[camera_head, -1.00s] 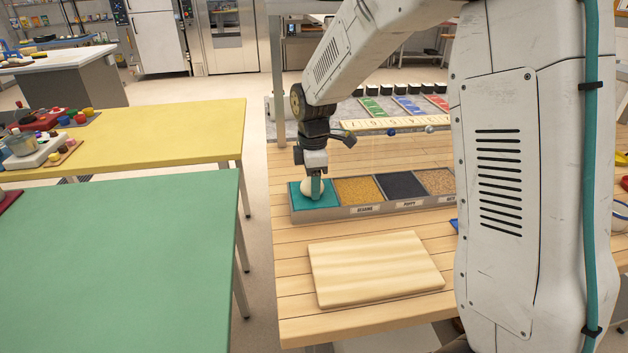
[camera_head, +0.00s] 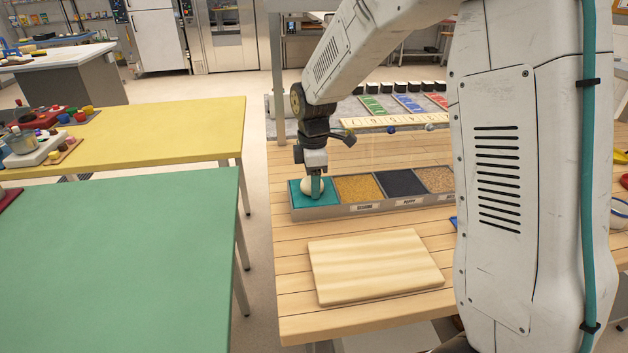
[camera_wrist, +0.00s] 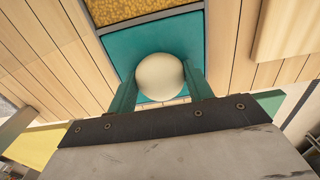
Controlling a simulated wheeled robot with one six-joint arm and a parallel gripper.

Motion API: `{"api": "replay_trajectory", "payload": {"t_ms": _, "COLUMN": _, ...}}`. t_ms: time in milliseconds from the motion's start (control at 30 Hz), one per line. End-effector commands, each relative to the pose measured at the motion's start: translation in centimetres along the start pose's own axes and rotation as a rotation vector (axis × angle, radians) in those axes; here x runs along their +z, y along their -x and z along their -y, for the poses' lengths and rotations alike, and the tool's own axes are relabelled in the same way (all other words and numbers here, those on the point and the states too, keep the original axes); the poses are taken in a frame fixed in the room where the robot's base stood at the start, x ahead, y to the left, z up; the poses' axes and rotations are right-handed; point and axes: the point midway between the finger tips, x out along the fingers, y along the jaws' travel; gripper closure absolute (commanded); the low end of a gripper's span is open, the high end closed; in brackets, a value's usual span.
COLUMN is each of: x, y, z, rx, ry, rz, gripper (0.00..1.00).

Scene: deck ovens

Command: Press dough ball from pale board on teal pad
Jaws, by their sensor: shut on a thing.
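The cream dough ball (camera_head: 307,185) is between the fingers of my gripper (camera_head: 316,187), over the teal pad (camera_head: 325,203) at the left end of the seed tray. In the wrist view the dough ball (camera_wrist: 160,77) sits between the two teal fingers of my gripper (camera_wrist: 160,88), with the teal pad (camera_wrist: 160,37) behind it. The ball looks to be at or very near the pad; I cannot tell whether it touches. The pale board (camera_head: 375,267) lies bare on the wooden table in front of the tray.
The metal tray (camera_head: 352,210) holds compartments of yellow seeds (camera_head: 358,188), dark seeds (camera_head: 401,184) and tan seeds (camera_head: 436,179) right of the pad. A green table (camera_head: 120,255) and a yellow table (camera_head: 170,130) stand to the left. Coloured strips lie behind the tray.

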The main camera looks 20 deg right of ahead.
Motion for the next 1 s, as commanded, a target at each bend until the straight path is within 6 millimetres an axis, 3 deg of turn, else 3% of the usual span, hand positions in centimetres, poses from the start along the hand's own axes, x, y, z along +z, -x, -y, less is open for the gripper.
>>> {"api": "replay_trajectory", "payload": {"t_ms": 367, "x": 0.0, "y": 0.1, "z": 0.1, "rx": -0.002, "ry": 0.0, "rz": 0.001, "gripper": 0.73}}
{"api": "replay_trajectory", "payload": {"t_ms": 1000, "x": 0.0, "y": 5.4, "z": 0.0, "rx": 0.001, "ry": 0.0, "rz": 0.0, "gripper": 0.73}}
